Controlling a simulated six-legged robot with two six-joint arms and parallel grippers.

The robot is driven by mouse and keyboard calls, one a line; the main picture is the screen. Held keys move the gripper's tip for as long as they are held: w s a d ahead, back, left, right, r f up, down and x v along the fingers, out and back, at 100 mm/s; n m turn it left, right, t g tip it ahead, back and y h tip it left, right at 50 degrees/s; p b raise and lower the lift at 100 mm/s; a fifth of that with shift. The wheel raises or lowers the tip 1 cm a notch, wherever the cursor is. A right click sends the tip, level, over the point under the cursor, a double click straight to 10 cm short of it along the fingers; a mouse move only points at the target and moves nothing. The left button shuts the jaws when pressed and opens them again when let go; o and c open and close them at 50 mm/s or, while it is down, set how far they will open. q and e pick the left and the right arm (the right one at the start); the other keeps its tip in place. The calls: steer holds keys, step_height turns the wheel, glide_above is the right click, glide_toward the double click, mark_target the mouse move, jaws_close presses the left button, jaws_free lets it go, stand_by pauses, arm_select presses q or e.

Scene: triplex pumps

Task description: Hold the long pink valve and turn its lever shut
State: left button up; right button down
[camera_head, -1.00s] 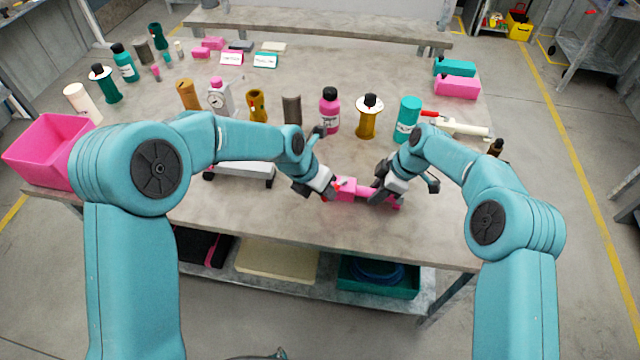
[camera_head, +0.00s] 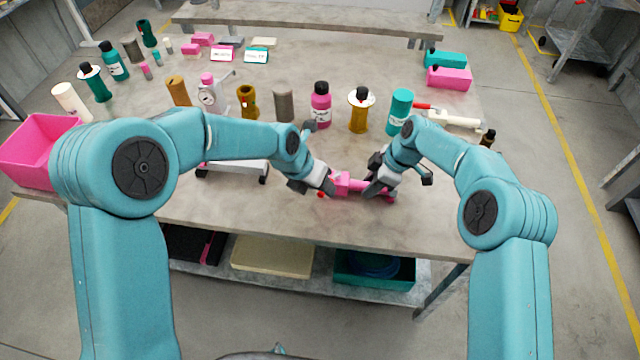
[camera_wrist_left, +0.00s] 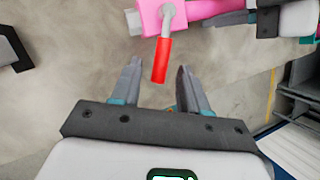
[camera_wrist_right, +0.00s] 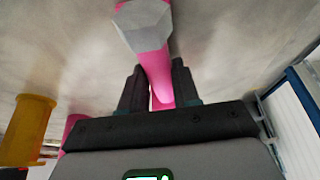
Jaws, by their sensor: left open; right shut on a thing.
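The long pink valve (camera_head: 352,184) lies near the table's front edge, between my two grippers. My right gripper (camera_head: 377,190) is shut on its right-hand pipe; in the right wrist view the pink pipe (camera_wrist_right: 158,82) runs between the two fingers. My left gripper (camera_head: 326,186) is open at the valve's left end. In the left wrist view the red-gripped lever (camera_wrist_left: 160,60) hangs from the pink valve body (camera_wrist_left: 152,12) and points toward the gap between the open left fingers (camera_wrist_left: 157,88). The fingers do not touch it visibly.
Behind the grippers stand a pink bottle (camera_head: 321,105), a yellow-brown part (camera_head: 358,115) and a teal cylinder (camera_head: 399,110). A pink bin (camera_head: 38,150) is at the left edge. The table front (camera_head: 270,215) is clear.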

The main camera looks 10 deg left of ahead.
arm_select(q)
steer(key=v, duration=1.1)
steer(key=shift+r, duration=0.15)
steer(key=shift+a, duration=0.1)
steer(key=shift+c, duration=0.2)
